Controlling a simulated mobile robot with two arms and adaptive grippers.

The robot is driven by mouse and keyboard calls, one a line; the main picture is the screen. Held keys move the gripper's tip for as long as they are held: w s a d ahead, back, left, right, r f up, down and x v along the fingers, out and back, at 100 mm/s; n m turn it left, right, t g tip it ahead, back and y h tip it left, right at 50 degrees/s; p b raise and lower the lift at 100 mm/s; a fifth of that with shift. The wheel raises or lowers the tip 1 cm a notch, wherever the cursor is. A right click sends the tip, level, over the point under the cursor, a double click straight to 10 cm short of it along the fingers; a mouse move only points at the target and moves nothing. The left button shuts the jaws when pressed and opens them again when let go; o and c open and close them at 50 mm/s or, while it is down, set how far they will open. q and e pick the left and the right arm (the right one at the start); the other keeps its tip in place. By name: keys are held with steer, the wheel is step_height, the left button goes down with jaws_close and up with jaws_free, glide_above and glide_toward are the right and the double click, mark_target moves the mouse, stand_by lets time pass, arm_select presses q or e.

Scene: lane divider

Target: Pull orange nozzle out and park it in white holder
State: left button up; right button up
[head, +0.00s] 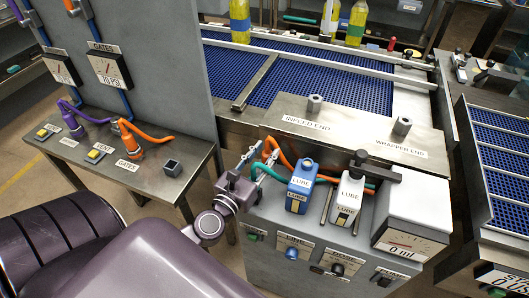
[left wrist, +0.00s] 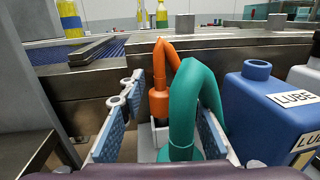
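An orange nozzle (left wrist: 159,100) with an orange hose stands upright beyond a teal nozzle (left wrist: 186,115) in the left wrist view. A pale piece (left wrist: 146,138) shows below the orange nozzle; I cannot tell whether it is the white holder. My left gripper (head: 258,160) is open, its blue-padded fingers on both sides of the nozzles, also in the left wrist view (left wrist: 168,112). I see no grip on either. In the head view another orange nozzle (head: 131,147) stands by the GATES label on the left bench, near an empty dark square socket (head: 172,168). My right gripper is not in view.
A blue LUBE bottle (head: 301,183) and a white LUBE bottle (head: 347,196) stand right of my left gripper on the grey cabinet (head: 258,243).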

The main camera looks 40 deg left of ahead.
arm_select(q)
steer(key=shift+s+d, duration=0.2)
steer(key=shift+s, duration=1.65)
steer(key=shift+s+d, duration=0.2)
steer(key=shift+s, duration=1.65)
